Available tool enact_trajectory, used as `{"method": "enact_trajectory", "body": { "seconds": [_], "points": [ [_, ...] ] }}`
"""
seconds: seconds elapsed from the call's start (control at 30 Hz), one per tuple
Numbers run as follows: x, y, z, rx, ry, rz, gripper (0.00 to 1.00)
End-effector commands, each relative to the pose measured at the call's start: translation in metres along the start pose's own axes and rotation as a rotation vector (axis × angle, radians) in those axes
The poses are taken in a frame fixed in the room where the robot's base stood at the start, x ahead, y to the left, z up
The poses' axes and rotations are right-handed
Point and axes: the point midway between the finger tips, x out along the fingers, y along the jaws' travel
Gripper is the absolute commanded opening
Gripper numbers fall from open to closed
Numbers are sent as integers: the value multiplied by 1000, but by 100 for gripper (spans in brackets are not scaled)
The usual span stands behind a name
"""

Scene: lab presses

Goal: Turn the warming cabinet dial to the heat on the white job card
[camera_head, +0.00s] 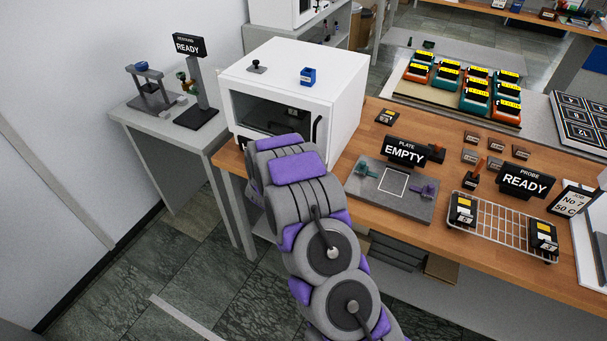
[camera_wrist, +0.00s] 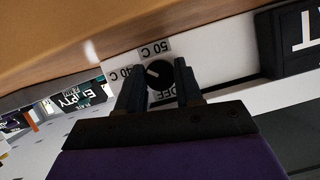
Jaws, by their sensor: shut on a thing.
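The white warming cabinet (camera_head: 345,75) stands at the left end of the wooden bench in the head view. My arm hides its dial there. In the wrist view the black round dial (camera_wrist: 159,77) sits among the labels 50 C (camera_wrist: 153,49), 40 C (camera_wrist: 122,73) and a partly hidden OFF (camera_wrist: 163,93), seen upside down. Its light mark points up and left, seemingly between 40 C and 50 C. My gripper (camera_wrist: 160,85) has a finger on each side of the dial and is shut on it. The white job card (camera_head: 571,201) at the right reads No 7, 50 C.
A metal plate (camera_head: 425,208) with an EMPTY sign (camera_head: 404,151) lies right of the cabinet. Beyond it are a READY sign (camera_head: 525,180) and a wire rack (camera_head: 500,228) holding dark blocks. A grey side table (camera_head: 150,125) stands left of the cabinet.

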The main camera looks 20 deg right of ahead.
Motion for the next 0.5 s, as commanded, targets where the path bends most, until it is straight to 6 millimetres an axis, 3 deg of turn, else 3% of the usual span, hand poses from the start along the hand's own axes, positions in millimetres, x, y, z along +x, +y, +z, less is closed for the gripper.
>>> {"method": "enact_trajectory", "body": {
  "seconds": [0.5],
  "points": [
    [1, 3, 3, 432, -3, -178, 5]
  ]
}}
